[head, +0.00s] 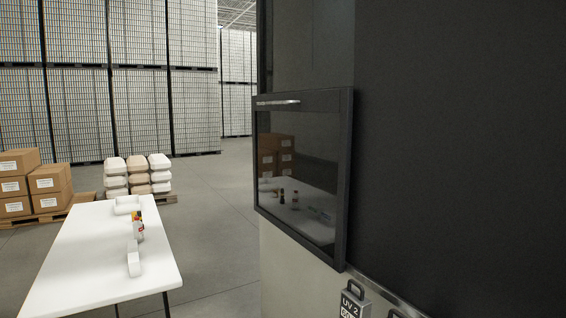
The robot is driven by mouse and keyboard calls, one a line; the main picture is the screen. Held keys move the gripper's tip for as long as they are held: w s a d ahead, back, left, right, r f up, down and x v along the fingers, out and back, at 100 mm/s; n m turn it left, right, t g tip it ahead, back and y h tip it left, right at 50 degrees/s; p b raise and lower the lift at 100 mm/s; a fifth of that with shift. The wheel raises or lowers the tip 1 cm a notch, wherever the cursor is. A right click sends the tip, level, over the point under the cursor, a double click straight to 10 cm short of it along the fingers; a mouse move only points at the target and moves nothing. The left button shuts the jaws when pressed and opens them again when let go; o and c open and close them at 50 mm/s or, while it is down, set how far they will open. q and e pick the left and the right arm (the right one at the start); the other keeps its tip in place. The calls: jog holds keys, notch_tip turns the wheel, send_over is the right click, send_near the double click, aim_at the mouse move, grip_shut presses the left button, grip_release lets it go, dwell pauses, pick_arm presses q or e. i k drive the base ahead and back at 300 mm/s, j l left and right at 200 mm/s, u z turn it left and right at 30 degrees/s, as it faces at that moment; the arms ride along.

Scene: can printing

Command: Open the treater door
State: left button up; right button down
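The treater door (300,170) is a dark glass panel in a black frame, seen at an angle in the middle of the head view. It looks shut, but the angle makes this hard to be sure of. The glass reflects a white table and boxes. Neither of my grippers shows in the view.
The dark machine body (460,150) fills the right side, with a UV 2 label (352,304) low down. A white table (85,262) with small items stands at left. Stacked boxes (35,182) and white sacks (137,175) stand behind it. Grey floor (215,215) lies clear between table and machine.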

aim_at(302, 140)
jog(key=z, duration=0.9)
jog(key=i+j+z, duration=0.15)
jog(key=j+z, duration=0.3)
jog(key=j, duration=0.15)
jog(key=j+z, duration=0.4)
jog(key=j, duration=0.15)
jog(key=j+z, duration=0.45)
jog(key=j, duration=0.2)
